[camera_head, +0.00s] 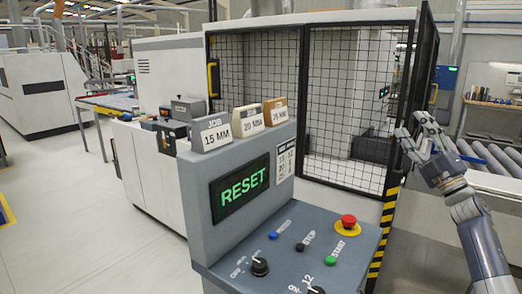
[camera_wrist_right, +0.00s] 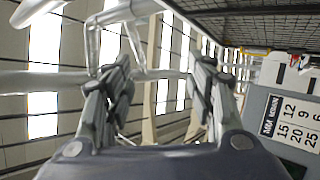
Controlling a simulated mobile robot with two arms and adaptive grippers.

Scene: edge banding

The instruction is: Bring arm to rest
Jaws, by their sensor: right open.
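My right gripper (camera_head: 416,136) is raised at the right of the head view, in front of the black-framed mesh guard's right edge and the roller conveyor behind. Its fingers are spread and hold nothing. In the right wrist view the gripper (camera_wrist_right: 158,85) shows a wide gap between its fingers, with ceiling beams and pipes behind. The control console (camera_head: 330,245) stands left of the arm, with a green RESET display (camera_head: 240,190), a red emergency button (camera_head: 348,222) and a green start button (camera_head: 331,260). The gripper is apart from the console. My left gripper is not in view.
The mesh guard (camera_head: 345,110) stands behind the console, with a yellow-black striped post (camera_head: 383,235) beside it. The roller conveyor (camera_head: 480,155) lies behind my right arm. Job cards, one marked 15 MM (camera_head: 216,134), stand on the console top. The floor at left (camera_head: 100,220) is clear.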

